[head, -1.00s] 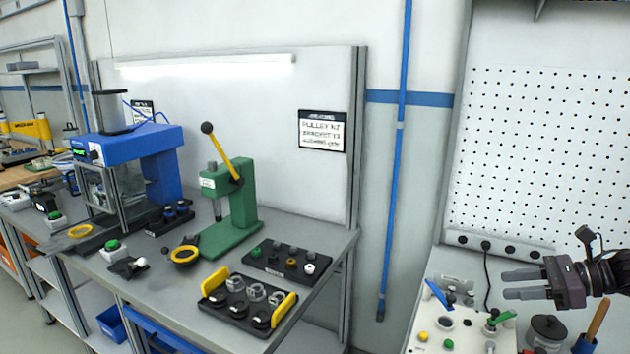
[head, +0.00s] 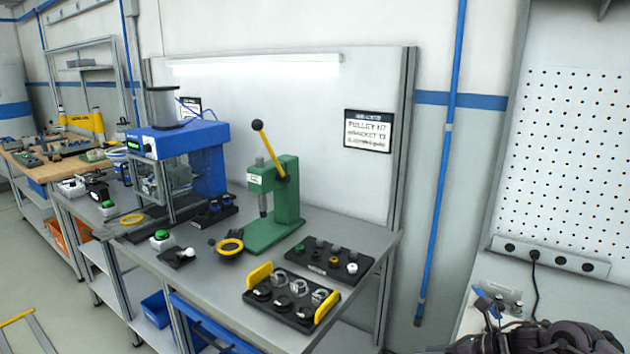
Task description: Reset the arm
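The task names no object other than the arm. A dark part of my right arm (head: 545,338) shows at the bottom right edge of the head view, in front of the white panel box. My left arm and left gripper are outside the view.
A grey bench holds a green lever press (head: 275,205), a blue machine (head: 180,145), a tray with yellow handles (head: 262,272) and a black parts tray (head: 312,257). A white panel box (head: 478,300) stands at the lower right.

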